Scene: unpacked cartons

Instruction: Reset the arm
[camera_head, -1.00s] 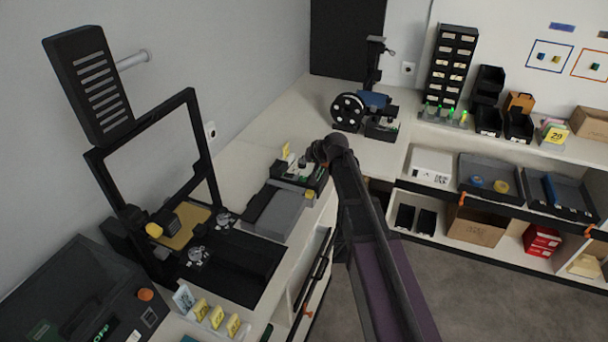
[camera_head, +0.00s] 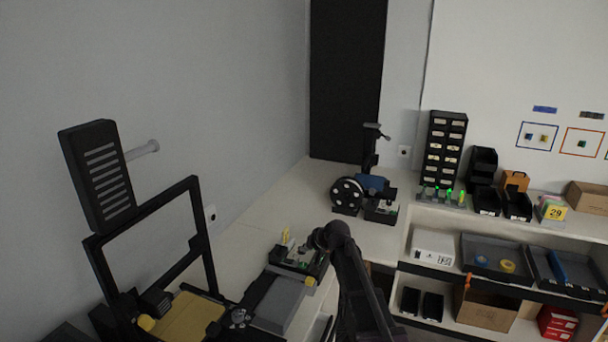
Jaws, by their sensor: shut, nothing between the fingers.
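My arm (camera_head: 362,295) rises from the bottom edge, right of centre. It ends in a dark rounded joint in front of the white bench. No fingertips can be made out, and the part of the arm beyond the joint is hidden. In the picture, the joint overlaps the right side of a small dark tray (camera_head: 291,262) holding small parts. I cannot tell whether they touch. I see nothing carried by the visible part of the arm.
A black-framed machine (camera_head: 202,243) stands at left, with a grey flat box (camera_head: 277,306) beside it. A machine with a black spool (camera_head: 347,196) stands at the back corner. Shelves at right hold a drawer tower (camera_head: 444,150), dark trays (camera_head: 493,266) and cartons (camera_head: 487,309).

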